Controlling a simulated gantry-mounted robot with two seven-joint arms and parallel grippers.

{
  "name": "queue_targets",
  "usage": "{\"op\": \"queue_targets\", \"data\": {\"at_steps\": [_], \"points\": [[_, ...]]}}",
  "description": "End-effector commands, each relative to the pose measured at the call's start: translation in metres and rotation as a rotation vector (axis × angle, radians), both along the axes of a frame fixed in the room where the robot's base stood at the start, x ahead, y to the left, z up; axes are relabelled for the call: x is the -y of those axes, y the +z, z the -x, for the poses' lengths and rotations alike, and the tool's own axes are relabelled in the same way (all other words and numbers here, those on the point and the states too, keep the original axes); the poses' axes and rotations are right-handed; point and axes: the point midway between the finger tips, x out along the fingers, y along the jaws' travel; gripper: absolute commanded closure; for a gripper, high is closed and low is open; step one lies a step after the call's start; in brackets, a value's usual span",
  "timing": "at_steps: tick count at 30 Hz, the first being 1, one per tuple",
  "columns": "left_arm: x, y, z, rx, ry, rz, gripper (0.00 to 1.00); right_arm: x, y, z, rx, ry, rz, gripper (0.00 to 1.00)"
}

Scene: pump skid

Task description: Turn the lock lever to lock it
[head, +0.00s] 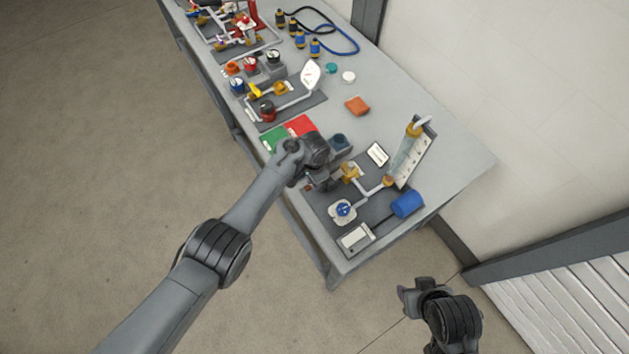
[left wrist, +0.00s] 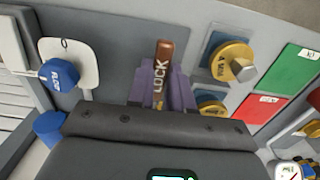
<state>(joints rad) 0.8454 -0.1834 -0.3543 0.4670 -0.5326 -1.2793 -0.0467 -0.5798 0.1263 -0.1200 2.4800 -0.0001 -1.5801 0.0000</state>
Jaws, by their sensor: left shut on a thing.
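The lock lever (left wrist: 164,52) is a brown-red handle marked LOCK, seen in the left wrist view. It stands roughly upright in that picture, between the two purple-grey fingers of my left gripper (left wrist: 161,88), which is shut on it. In the head view my left gripper (head: 322,178) is low over the near-left part of the dark skid plate (head: 377,211) and hides the lever. The lever's base and pivot are hidden behind the gripper. My right gripper (head: 412,292) is off the table's front right, away from the skid; its finger opening is unclear.
A blue knob (head: 343,208), white box (head: 355,238), blue cylinder (head: 407,204) and tilted gauge panel (head: 408,155) stand close by on the skid.

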Motion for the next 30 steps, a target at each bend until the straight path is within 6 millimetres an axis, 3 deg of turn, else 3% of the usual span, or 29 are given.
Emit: {"op": "queue_targets", "data": {"at_steps": [12, 13, 18, 30], "points": [[-0.0001, 0.0000, -0.0003, 0.001, -0.010, 0.001, 1.00, -0.0009, -0.0002, 0.0001, -0.001, -0.002, -0.004, 0.54], [-0.0001, 0.0000, -0.0003, 0.001, -0.010, 0.001, 0.78, -0.0010, -0.0002, 0.0000, -0.001, -0.003, -0.004, 0.54], [-0.0002, 0.0000, -0.0002, 0.000, -0.009, 0.000, 0.54, -0.0019, -0.0001, 0.0000, 0.000, -0.005, -0.008, 0.54], [0.0000, 0.0076, -0.0001, -0.001, -0.008, 0.001, 0.54, -0.0023, 0.0046, 0.0000, 0.000, -0.006, -0.009, 0.54]]}}
